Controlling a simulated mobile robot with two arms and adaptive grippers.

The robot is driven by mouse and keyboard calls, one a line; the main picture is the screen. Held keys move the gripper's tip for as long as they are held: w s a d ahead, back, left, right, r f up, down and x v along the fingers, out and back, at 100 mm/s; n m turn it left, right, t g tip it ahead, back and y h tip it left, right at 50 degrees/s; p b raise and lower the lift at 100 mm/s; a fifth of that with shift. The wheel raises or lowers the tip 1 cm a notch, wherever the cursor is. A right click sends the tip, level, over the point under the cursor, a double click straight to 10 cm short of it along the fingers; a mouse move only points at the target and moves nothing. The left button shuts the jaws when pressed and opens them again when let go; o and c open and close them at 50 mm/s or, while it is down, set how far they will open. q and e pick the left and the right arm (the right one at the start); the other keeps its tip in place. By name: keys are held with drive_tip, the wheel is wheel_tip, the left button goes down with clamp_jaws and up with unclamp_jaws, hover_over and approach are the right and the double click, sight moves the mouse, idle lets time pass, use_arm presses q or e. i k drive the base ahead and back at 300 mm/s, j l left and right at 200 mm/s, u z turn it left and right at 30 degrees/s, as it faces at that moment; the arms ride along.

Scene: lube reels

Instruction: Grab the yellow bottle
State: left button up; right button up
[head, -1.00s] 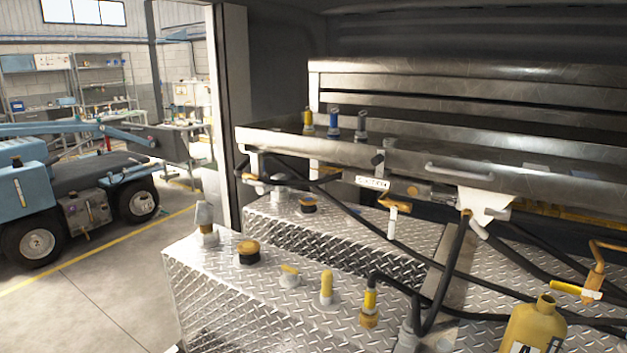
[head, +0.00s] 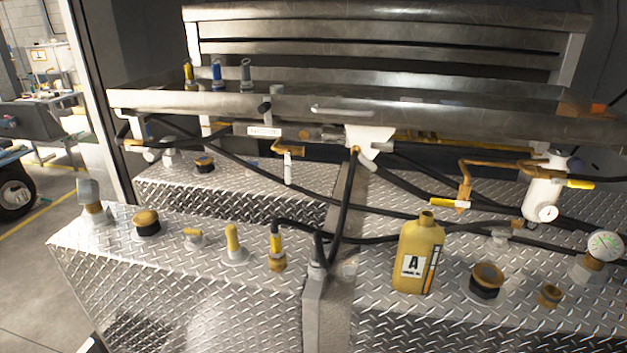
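The yellow bottle (head: 417,252) stands upright on the diamond-plate tank top, right of the middle of the head view. It has an open neck at the top and a white label with a black letter A on its front. Nothing covers its front, and black hoses run behind it. Neither of my grippers is in view.
A metal shelf (head: 350,112) with a handle crosses behind. Black hoses hang below the shelf.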

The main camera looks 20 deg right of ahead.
sight(422, 240)
drive_tip(key=z, duration=1.25)
